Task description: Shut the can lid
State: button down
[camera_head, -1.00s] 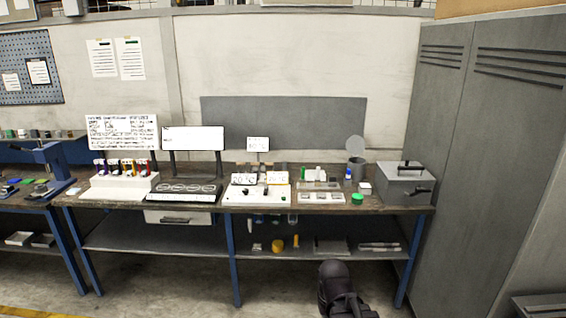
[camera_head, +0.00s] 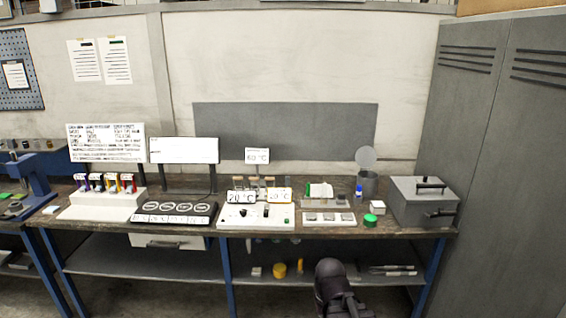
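A grey can (camera_head: 369,184) stands at the back right of the workbench, beside the grey box. Its round lid (camera_head: 366,157) stands up open, hinged above the can's rim at the back. Part of my arm, dark and rounded, shows at the bottom of the picture in front of the bench, well apart from the can. The fingertips of my gripper cannot be made out, so its state does not show.
A grey box with handles (camera_head: 424,202) stands right of the can. A green round piece (camera_head: 370,220), a white cube (camera_head: 377,208) and a blue-capped bottle (camera_head: 358,192) stand in front of or beside the can. Tall grey lockers (camera_head: 470,120) close off the right side.

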aim_at(366, 157)
jog(key=z, duration=0.05)
jog(key=i, duration=1.5)
jog(key=z, duration=0.35)
jog(key=i, duration=1.9)
jog(key=z, duration=0.2)
